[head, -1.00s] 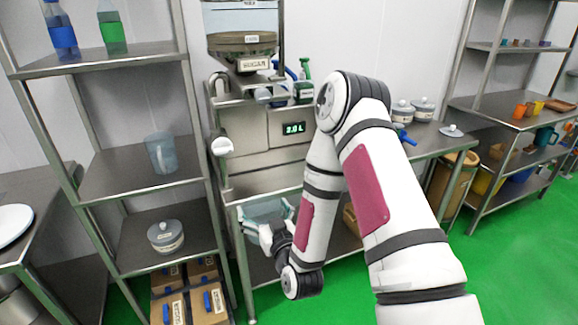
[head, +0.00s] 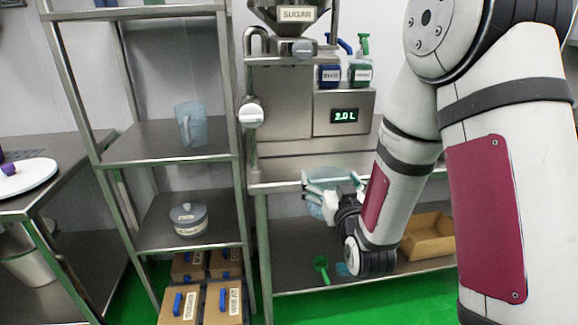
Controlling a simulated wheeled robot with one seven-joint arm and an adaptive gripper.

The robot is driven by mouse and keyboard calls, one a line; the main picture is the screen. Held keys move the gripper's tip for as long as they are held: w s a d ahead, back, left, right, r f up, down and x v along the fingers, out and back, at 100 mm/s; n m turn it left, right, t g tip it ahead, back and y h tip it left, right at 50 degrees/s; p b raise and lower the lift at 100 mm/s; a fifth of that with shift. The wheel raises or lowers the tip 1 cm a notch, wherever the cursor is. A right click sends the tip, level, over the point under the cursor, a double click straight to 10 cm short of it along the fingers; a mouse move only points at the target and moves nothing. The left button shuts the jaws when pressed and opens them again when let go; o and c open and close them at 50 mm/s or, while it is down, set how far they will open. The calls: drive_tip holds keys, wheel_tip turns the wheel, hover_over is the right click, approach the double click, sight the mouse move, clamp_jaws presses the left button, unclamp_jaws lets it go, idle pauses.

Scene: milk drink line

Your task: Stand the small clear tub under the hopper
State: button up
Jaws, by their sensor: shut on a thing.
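The small clear tub (head: 317,208) is pale blue and see-through. My gripper (head: 318,190) is shut on it at the front edge of the steel machine's table, around tabletop height. The fingers and wrist cover part of the tub, so its base and contents are hard to see. The hopper (head: 290,14), labelled SUGAR, is above and a little left of the tub, on top of the machine. Its upper part is cut off by the picture's top edge. The steel surface under the hopper (head: 285,170) looks bare.
A lever with a white knob (head: 251,115) sticks out at the machine's left. A green scoop (head: 321,268) and an open carton (head: 430,238) are on the lower shelf.

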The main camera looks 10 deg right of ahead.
drive_tip(key=w+r, duration=1.1)
drive_tip(key=r, duration=0.2)
drive_tip(key=shift+w, duration=0.35)
drive_tip(key=shift+a, duration=0.1)
